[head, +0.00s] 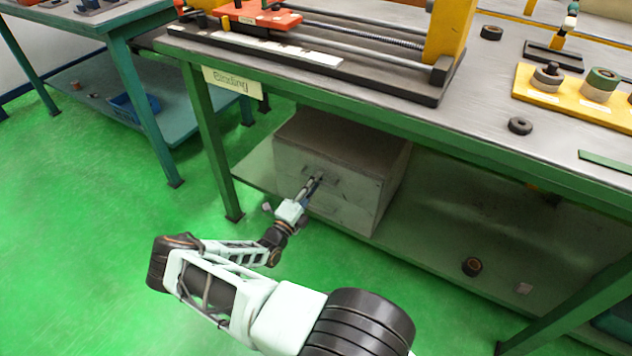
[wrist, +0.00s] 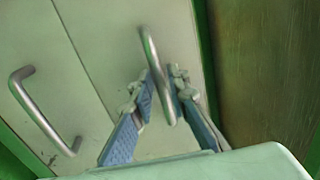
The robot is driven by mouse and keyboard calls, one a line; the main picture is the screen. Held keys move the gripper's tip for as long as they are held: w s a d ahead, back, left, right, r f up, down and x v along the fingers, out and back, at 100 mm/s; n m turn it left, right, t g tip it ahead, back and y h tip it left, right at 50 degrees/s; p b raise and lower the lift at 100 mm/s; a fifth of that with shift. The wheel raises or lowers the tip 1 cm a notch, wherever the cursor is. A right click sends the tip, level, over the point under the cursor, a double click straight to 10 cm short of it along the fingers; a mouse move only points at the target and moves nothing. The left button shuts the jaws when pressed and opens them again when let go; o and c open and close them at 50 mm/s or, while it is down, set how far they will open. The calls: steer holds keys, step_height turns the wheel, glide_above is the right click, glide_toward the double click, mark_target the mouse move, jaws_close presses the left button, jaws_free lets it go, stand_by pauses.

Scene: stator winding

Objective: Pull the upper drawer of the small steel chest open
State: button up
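The small steel chest (head: 378,165) stands on the shelf under the workbench, with its two drawers looking shut. My gripper (head: 316,180) reaches the front of the upper drawer. In the wrist view, the upper drawer's bar handle (wrist: 148,48) runs between the two blue-padded fingers of my gripper (wrist: 160,76). The fingers are apart, one on each side of the bar, and I see no clear grip on it. The lower drawer's handle (wrist: 36,112) is to the left in the wrist view, free of the fingers. In the head view, my gripper partly hides the upper handle.
The workbench (head: 480,110) overhangs the chest, and its green leg (head: 205,145) stands to the left. A dark ring (head: 472,266) lies on the shelf to the right. The green floor (head: 95,260) before the chest is clear apart from my arm.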

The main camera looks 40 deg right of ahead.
steer(key=shift+w+d+r, duration=0.1)
steer(key=shift+d, duration=0.15)
jaws_close()
steer(key=r+v, duration=0.2)
steer(key=v, duration=0.9)
steer(key=r+v, duration=0.2)
steer(key=v, duration=1)
steer(key=shift+s+a+r, duration=0.2)
steer(key=shift+a+r, duration=0.05)
steer(key=shift+a, duration=0.1)
